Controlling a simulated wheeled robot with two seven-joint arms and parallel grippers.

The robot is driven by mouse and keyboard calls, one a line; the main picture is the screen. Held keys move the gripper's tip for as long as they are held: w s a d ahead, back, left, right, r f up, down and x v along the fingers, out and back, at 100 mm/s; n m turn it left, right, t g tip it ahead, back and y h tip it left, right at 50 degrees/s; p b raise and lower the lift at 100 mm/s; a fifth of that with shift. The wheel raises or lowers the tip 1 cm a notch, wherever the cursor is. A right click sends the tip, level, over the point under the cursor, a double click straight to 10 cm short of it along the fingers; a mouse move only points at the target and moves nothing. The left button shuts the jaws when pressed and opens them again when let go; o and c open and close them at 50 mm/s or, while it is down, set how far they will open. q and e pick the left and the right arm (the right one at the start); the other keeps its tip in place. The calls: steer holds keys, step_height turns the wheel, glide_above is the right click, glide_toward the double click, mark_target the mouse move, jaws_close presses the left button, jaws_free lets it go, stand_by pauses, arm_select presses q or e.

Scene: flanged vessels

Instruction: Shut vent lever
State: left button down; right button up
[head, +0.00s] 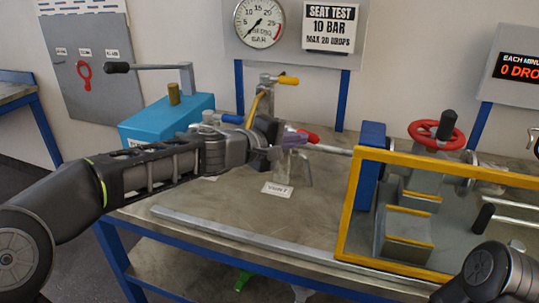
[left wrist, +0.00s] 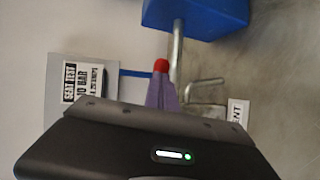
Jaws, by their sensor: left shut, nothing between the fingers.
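The vent lever's red grip (head: 303,134) shows just past my left gripper's tips in the head view, above the bench. It also shows in the left wrist view (left wrist: 160,66), directly beyond the fingertips. My left gripper (head: 294,140) is shut and empty, its purple fingers together and pointing at the red grip. I cannot tell whether they touch it. The fingers show in the left wrist view too (left wrist: 161,92). The rest of the lever and its valve body are hidden behind my gripper. A white VENT label (head: 277,189) lies below. My right gripper is out of view.
A bent metal pipe (head: 307,172) stands beside the label. A yellow lever (head: 288,80) is above and behind. A blue pump box (head: 160,120) is at left. A yellow guard frame (head: 347,205) with a red handwheel (head: 437,134) behind it fills the right.

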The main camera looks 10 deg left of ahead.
arm_select(q)
steer(key=shift+w+d, duration=0.5)
steer(key=shift+d, duration=0.2)
steer(key=shift+w+d, duration=0.45)
steer(key=shift+d, duration=0.2)
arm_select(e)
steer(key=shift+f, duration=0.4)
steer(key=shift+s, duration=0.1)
